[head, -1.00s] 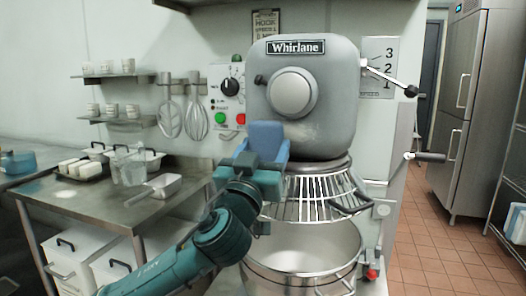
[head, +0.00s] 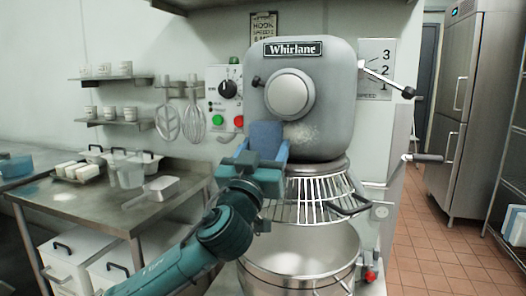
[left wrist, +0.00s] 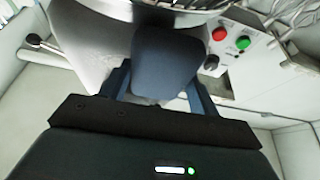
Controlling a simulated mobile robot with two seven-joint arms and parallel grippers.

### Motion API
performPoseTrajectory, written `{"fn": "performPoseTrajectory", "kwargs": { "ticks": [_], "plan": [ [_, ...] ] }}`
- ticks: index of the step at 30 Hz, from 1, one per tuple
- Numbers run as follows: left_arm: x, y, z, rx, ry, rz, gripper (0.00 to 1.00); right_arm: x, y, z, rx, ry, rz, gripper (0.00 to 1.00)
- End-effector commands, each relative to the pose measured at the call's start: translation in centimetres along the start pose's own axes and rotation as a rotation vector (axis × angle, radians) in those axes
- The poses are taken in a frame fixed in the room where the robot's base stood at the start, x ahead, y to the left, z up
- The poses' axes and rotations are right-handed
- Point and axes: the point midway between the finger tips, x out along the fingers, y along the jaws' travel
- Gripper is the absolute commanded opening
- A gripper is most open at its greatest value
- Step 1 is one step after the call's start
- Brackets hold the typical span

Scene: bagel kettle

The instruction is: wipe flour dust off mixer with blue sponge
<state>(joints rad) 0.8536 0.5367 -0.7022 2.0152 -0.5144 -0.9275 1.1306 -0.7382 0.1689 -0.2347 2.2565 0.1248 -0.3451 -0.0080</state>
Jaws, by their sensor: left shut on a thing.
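The grey mixer (head: 325,75) stands in the middle of the head view, with a pale flour patch (head: 302,133) low on its head. My left gripper (head: 262,160) is shut on the blue sponge (head: 266,137), just left of the flour patch and in front of the mixer head's lower left side. In the left wrist view the sponge (left wrist: 166,62) sits between the two fingers, with the mixer head (left wrist: 88,45) behind it. I cannot tell whether the sponge touches the mixer. My right gripper is not in view.
A wire bowl guard (head: 305,198) and steel bowl (head: 300,255) lie below the mixer head. Control buttons (head: 218,119) are to the left, a lever (head: 388,80) to the right. A steel table (head: 95,205) with containers stands left. The floor at right is clear.

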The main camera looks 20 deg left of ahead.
Motion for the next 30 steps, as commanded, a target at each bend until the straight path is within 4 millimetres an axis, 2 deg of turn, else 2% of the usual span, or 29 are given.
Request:
{"fn": "performPoseTrajectory", "kwargs": {
  "ticks": [5, 30],
  "plan": [
    [0.0, 0.2, 0.0, -0.001, 0.001, 0.001, 0.25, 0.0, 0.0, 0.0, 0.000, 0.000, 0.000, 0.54],
    [0.0, 4.3, 0.1, -0.002, 0.001, 0.000, 0.25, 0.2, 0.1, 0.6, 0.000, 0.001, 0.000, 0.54]
  ]
}}
